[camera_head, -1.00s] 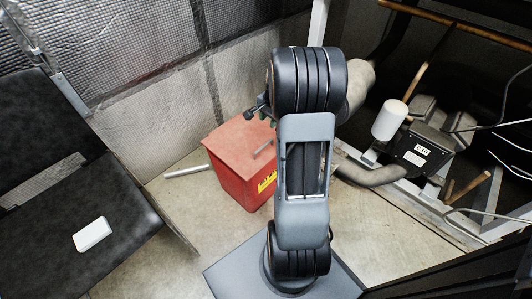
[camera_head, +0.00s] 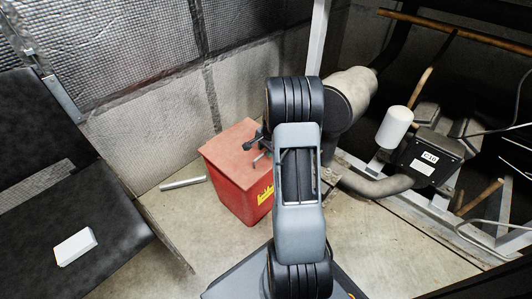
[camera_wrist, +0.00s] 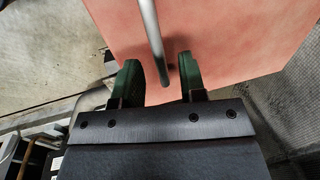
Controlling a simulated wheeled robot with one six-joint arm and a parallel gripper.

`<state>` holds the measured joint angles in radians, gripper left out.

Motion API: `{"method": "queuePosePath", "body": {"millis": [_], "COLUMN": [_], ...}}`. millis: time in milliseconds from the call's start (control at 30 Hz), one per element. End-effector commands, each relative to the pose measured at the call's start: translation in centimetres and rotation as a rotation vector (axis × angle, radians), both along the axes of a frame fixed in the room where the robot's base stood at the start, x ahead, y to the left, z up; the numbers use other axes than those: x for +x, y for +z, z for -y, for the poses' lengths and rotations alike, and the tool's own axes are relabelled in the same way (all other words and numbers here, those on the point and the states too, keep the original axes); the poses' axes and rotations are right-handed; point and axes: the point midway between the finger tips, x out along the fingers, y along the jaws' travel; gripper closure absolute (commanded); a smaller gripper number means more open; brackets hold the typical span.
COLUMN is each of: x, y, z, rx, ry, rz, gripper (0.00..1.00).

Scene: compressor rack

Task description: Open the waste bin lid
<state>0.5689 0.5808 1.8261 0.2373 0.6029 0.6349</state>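The red waste bin (camera_head: 238,180) stands on the floor against the padded wall, with a yellow marking on its front. Its lid (camera_head: 232,146) looks shut. In the wrist view the lid (camera_wrist: 225,35) fills the upper middle, and a grey metal handle bar (camera_wrist: 149,35) runs down from the top edge. My gripper (camera_wrist: 160,78) is open, its two green fingers apart on either side of the bar's lower end. I cannot tell whether either finger touches it. In the head view my gripper (camera_head: 258,146) is at the lid's right side, partly hidden by my arm.
A dark bench seat with a white box (camera_head: 75,246) is at the left. A metal tube (camera_head: 183,183) lies on the floor left of the bin. Compressor pipes (camera_head: 380,185) and a white cylinder (camera_head: 394,127) stand close on the right.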

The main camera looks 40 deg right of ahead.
Motion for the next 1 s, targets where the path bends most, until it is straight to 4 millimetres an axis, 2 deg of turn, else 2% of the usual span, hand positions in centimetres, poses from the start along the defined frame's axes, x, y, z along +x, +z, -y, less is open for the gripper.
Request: {"method": "queuePosePath", "body": {"millis": [100, 433, 833, 1000], "x": [0.12, 0.13, 0.12, 0.11], "y": [-0.61, -0.7, -0.69, -0.68], "z": [-0.03, -0.03, -0.03, -0.03], "rx": [0.0, 0.0, 0.0, 0.0], "ry": [0.001, 0.001, 0.001, 0.0], "rz": [0.0, 0.0, 0.0, 0.0], "gripper": [0.62, 0.62, 1.0, 1.0]}}
